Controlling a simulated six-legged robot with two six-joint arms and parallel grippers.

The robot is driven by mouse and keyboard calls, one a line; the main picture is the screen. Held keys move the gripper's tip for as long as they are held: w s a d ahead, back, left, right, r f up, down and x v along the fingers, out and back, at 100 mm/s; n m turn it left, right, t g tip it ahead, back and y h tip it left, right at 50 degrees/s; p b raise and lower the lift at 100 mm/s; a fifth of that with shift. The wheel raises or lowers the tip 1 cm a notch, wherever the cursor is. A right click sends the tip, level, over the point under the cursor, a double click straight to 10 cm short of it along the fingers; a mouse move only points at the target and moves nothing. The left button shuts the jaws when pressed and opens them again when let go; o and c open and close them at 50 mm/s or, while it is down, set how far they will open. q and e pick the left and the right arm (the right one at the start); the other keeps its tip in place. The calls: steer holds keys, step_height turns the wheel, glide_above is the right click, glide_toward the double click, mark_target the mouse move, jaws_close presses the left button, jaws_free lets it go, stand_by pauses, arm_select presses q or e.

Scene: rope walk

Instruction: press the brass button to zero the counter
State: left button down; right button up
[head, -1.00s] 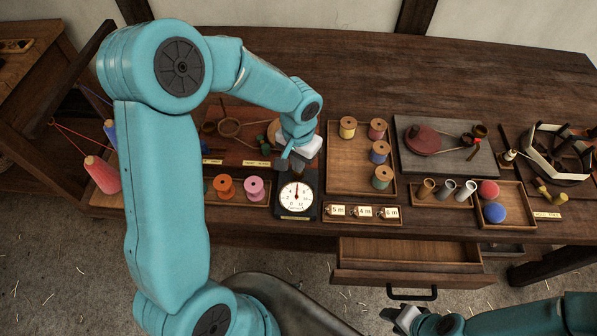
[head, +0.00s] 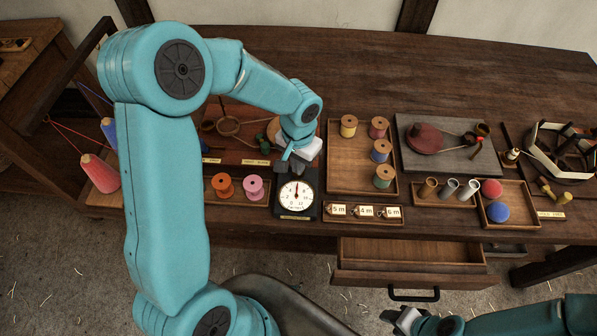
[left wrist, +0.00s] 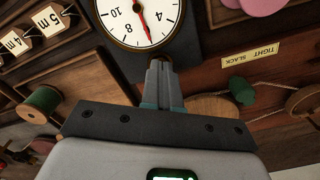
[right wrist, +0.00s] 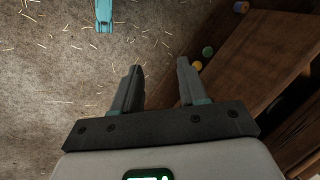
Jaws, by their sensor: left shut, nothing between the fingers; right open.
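The counter (head: 296,195) is a white round dial with a red needle in a dark housing on the bench. Its dial also shows large at the top of the left wrist view (left wrist: 138,18). My left gripper (head: 285,157) is shut and empty, at the far end of the counter housing. In the left wrist view its fingertips (left wrist: 160,64) are just beside the dial's rim, over the housing. The brass button is not clearly visible; a small brownish bit shows by the fingertips. My right gripper (right wrist: 160,66) is open and empty, low in front of the bench.
Orange (head: 223,186) and pink (head: 254,188) spools stand left of the counter. A tray of tags (head: 363,213) and a spool tray (head: 345,178) lie to its right. A drawer (head: 410,252) hangs open below.

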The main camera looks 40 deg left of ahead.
arm_select(q)
steer(key=shift+f, duration=0.3)
steer(key=shift+r+p, duration=2.2)
steer(key=shift+r, duration=1.4)
steer(key=shift+s, duration=0.1)
